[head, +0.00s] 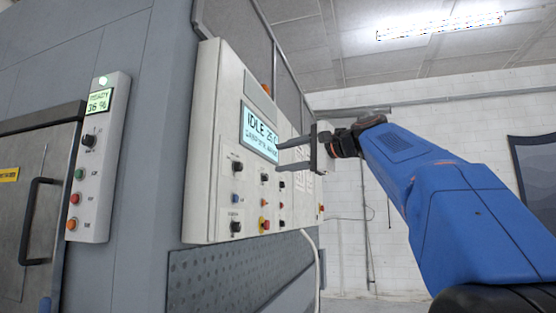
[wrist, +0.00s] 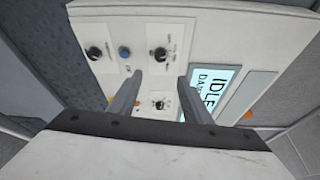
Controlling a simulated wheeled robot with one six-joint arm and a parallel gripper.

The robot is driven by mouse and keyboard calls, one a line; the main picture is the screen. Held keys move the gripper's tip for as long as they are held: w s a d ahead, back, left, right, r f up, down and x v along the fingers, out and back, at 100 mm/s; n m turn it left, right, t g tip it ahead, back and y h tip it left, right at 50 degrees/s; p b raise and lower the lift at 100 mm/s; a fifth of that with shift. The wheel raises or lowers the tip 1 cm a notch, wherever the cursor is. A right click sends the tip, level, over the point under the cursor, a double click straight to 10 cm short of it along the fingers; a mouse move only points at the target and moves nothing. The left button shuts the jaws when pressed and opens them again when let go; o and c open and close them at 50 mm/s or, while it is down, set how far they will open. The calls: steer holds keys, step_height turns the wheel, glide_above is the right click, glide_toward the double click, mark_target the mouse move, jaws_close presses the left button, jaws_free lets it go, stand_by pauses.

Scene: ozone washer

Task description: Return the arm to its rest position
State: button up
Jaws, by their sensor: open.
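My gripper (head: 280,155) is at the end of my blue arm, in front of the control panel (head: 210,130) in the head view. Its two fingers point left toward the panel and are apart, with nothing between them. In the wrist view my gripper (wrist: 160,88) shows both fingers spread over the panel (wrist: 130,20), near the knobs and the screen (wrist: 212,88). Whether the fingertips touch the panel I cannot tell. In the head view the fingers cover part of the lit screen (head: 259,132), which reads IDLE.
A smaller panel (head: 97,160) with a display, a knob and several buttons is at the left, beside a metal door (head: 25,200) with a black handle (head: 37,220). A white cable (head: 317,260) hangs below the large panel. A white brick wall (head: 365,240) stands behind.

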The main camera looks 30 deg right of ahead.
steer(key=shift+s, duration=0.25)
stand_by(0.4)
steer(key=s+a+f+n+g+h, duration=0.1)
steer(key=s+a+f+n+g, duration=0.15)
steer(key=f, duration=0.85)
steer(key=s+a+f+n+g+h, duration=0.1)
steer(key=s+a+f, duration=0.15)
steer(key=f, duration=0.85)
steer(key=s+a+f+n+g+h, duration=0.15)
steer(key=a+f, duration=0.25)
steer(key=f, duration=0.7)
steer(key=s+f+n+g+h, duration=0.1)
steer(key=s+f+n+g, duration=0.1)
steer(key=s+f, duration=0.5)
steer(key=s+f+n+g+h, duration=0.1)
steer(key=s+f+n, duration=0.3)
steer(key=f, duration=1.2)
steer(key=s+f+n+g+h, duration=0.1)
steer(key=s+f+n+g, duration=0.2)
steer(key=s+f, duration=0.7)
step_height(320, 180, down, 2)
steer(key=shift+s+d+f+n+h, duration=0.15)
steer(key=shift+s+f+n+h, duration=0.05)
steer(key=shift+n+h, duration=0.15)
